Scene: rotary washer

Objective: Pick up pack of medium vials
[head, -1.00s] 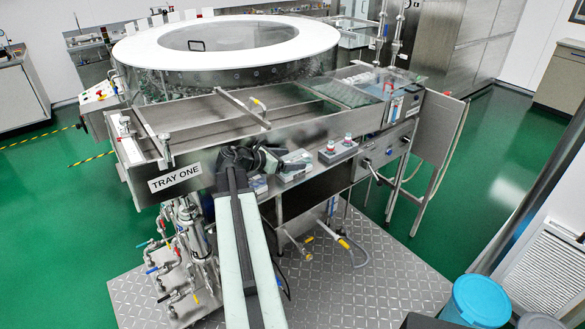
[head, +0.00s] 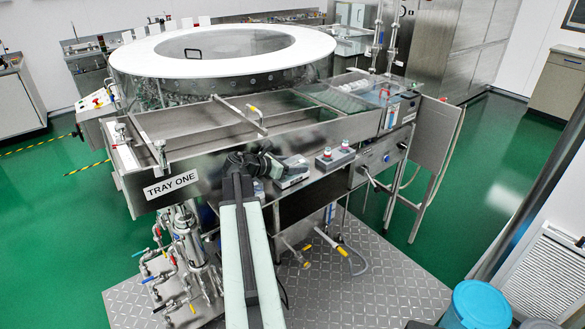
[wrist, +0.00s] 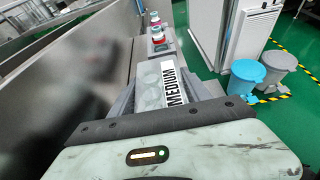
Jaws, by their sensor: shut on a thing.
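The pack of medium vials (wrist: 160,83) shows in the wrist view as a pale pack with a white label reading MEDIUM. It lies between the two grey fingers of my gripper (wrist: 165,95), which is shut on it. In the head view the pack (head: 292,174) is on the narrow ledge along the washer's front, just right of my dark gripper (head: 268,165). My gripper hides part of it there. I cannot tell whether the pack is clear of the ledge.
The washer's steel wall (wrist: 85,75) rises close beside my gripper. Blue bin (head: 480,303) stands at lower right.

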